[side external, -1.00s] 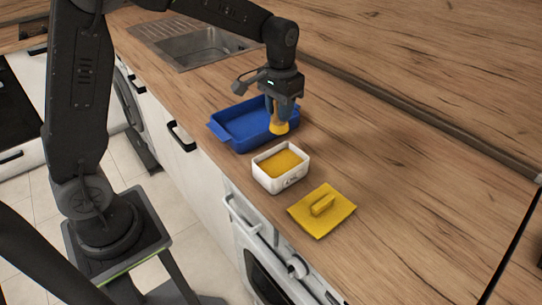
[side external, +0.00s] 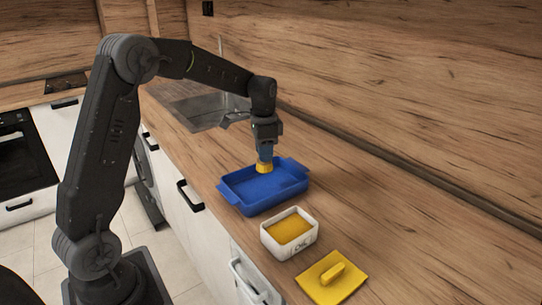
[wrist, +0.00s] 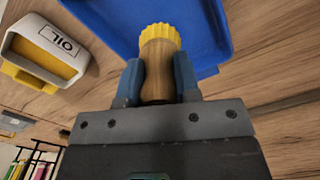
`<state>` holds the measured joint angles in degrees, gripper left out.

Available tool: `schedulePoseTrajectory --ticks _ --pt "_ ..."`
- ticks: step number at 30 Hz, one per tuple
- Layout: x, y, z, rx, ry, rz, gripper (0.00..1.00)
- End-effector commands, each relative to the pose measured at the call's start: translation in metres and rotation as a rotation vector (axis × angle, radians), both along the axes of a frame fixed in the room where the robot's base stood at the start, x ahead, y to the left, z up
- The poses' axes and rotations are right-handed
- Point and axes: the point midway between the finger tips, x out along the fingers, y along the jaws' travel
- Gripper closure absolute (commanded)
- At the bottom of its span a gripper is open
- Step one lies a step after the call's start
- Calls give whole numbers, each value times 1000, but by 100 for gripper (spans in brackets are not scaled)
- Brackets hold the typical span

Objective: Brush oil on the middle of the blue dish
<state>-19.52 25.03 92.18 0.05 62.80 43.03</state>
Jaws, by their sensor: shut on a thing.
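The blue dish (side external: 262,190) sits on the wooden counter, with a handle at each end; part of it also shows in the wrist view (wrist: 205,25). My gripper (side external: 265,154) is over the far side of the dish. It is shut on the wooden handle of a brush (wrist: 158,65), whose yellow bristles (side external: 263,168) point down at the dish. I cannot tell whether the bristles touch the dish floor. The white oil container (side external: 303,243), filled with yellow oil, stands open in front of the dish; its OIL label shows in the wrist view (wrist: 58,42).
A yellow lid (side external: 331,278) with a raised grip lies on the counter near the front edge, beside the oil container. A sink (side external: 208,110) is behind the dish. The counter (side external: 400,230) to the right is clear, up to the wooden splashback (side external: 400,90).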

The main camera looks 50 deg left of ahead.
Motion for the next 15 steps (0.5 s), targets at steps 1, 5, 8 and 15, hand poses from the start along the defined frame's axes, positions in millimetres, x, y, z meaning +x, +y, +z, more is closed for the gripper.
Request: schedulePoseTrajectory --ticks 1,5,8,15 --pt "0 0 -5 -1 3 0 93" --pt "-1 -1 -19 -1 4 1 93" --pt "-1 -1 -30 -1 4 1 93" --pt "0 -1 -52 0 2 2 93"
